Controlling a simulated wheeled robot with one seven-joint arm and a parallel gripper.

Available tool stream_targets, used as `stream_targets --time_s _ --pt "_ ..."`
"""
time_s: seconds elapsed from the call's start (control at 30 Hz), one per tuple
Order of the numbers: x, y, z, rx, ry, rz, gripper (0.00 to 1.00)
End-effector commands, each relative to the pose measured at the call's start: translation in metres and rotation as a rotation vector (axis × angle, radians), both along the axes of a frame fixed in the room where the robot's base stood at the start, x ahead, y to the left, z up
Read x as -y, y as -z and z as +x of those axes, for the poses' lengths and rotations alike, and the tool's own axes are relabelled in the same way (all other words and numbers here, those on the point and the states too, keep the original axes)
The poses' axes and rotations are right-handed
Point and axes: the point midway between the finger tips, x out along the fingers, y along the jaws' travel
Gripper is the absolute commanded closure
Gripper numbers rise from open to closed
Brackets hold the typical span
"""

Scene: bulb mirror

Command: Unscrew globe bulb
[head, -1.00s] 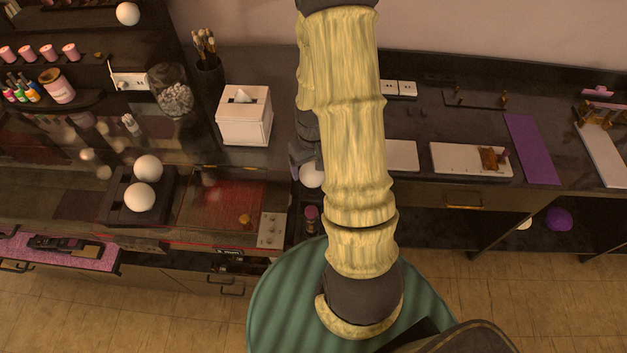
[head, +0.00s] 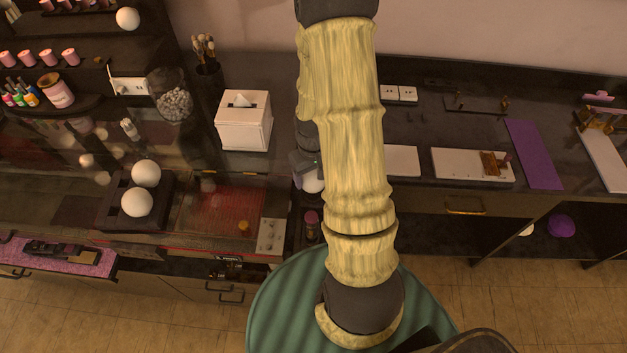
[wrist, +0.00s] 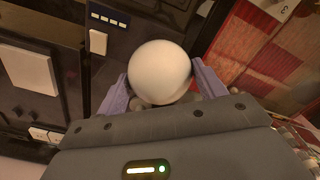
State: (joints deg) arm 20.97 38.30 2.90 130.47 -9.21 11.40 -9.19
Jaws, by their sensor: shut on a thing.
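A white globe bulb (wrist: 160,70) sits between the two purple fingers of my gripper (wrist: 160,85) in the wrist view, one finger against each side. My gripper is shut on it. In the head view the same bulb (head: 313,182) shows only in part, just left of my arm, and my arm hides much of the gripper. Whether the bulb is seated in a socket is hidden. Two more white globe bulbs (head: 146,173) (head: 137,202) stand in a dark holder (head: 113,207) at the left. Another globe bulb (head: 128,18) is on the mirror frame at the top left.
A tissue box (head: 243,125), a jar of pale balls (head: 172,100) and a brush cup (head: 208,78) stand left of my arm. White trays, a purple mat (head: 534,154) and brass fittings lie at the right. A green round stool (head: 270,305) is below my arm.

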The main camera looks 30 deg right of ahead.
Motion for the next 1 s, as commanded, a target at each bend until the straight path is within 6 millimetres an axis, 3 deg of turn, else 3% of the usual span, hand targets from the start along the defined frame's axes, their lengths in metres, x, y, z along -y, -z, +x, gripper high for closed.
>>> stream_targets --time_s 0.23,0.63,1.0 --pt "-0.0001 -0.0016 0.0000 0.000 -0.339 0.001 0.54" --pt "0.0002 -0.0010 0.0001 0.000 -0.409 0.000 0.54" --pt "0.0002 -0.0021 -0.0001 0.000 -0.784 0.000 0.54"
